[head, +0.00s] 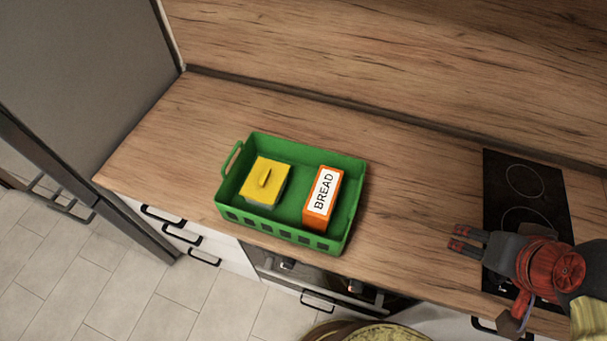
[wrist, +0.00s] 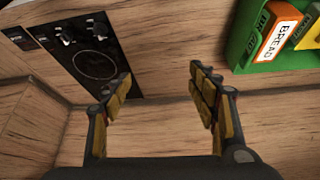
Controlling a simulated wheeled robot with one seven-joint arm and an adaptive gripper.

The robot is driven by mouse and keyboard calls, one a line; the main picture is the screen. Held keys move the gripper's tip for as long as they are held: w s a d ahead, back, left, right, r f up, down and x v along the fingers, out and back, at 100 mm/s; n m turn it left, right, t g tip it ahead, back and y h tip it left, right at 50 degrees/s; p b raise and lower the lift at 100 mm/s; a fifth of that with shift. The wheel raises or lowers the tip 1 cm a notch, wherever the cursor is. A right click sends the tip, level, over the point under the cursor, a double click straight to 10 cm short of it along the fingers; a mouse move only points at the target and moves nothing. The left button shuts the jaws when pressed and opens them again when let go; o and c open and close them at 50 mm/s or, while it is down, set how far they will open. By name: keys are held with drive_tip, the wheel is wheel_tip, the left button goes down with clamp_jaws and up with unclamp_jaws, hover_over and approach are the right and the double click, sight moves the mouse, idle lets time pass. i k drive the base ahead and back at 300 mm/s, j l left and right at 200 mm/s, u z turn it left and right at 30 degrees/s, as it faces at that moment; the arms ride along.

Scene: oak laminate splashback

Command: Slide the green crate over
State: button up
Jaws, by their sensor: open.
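The green crate (head: 228,216) sits on the wooden counter near its front edge, left of centre in the head view. It holds a yellow-lidded box (head: 262,182) and an orange box labelled BREAD (head: 322,197). The crate also shows at the upper right of the wrist view (wrist: 240,40), partly cut off. My gripper (head: 459,239) is open and empty, to the right of the crate and well apart from it, by the hob's left edge. Its two fingers (wrist: 161,83) are spread in the wrist view with nothing between them.
A black hob (head: 511,180) lies in the counter at the right. The wooden counter (head: 420,180) between crate and hob is clear, as is the counter left of the crate. A wooden splashback (head: 400,60) runs along the back. A tall grey cabinet (head: 80,70) stands at the left.

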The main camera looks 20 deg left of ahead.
sight(286, 223)
drive_tip(key=l+u, duration=0.15)
drive_tip(key=u, duration=1.9)
